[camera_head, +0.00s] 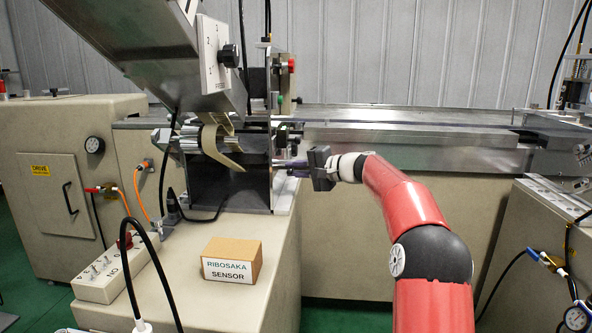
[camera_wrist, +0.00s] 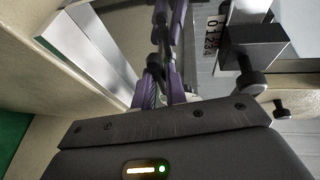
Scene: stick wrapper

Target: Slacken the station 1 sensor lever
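My gripper (camera_head: 283,166) reaches left to the steel side plate (camera_head: 284,195) of the machine in the head view. Its two purple fingers (camera_wrist: 168,12) point up the wrist view, close together. Their tips are near the top edge, and I cannot tell whether anything is between them. Right of the fingers, the wrist view shows a dark block (camera_wrist: 252,48), a black knob (camera_wrist: 254,82) and a smaller black knob (camera_wrist: 282,110), apart from the fingers. A numbered plate (camera_wrist: 211,36) is beside them. I cannot tell which part is the station 1 sensor lever.
An inclined grey chute (camera_head: 130,40) carries a numbered plate (camera_head: 213,52) with a black knob (camera_head: 229,56). A cardboard box (camera_head: 232,261) labelled RIBOSAKA SENSOR and a switch box (camera_head: 108,272) sit on the front ledge. A long metal conveyor (camera_head: 400,137) runs behind my arm.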

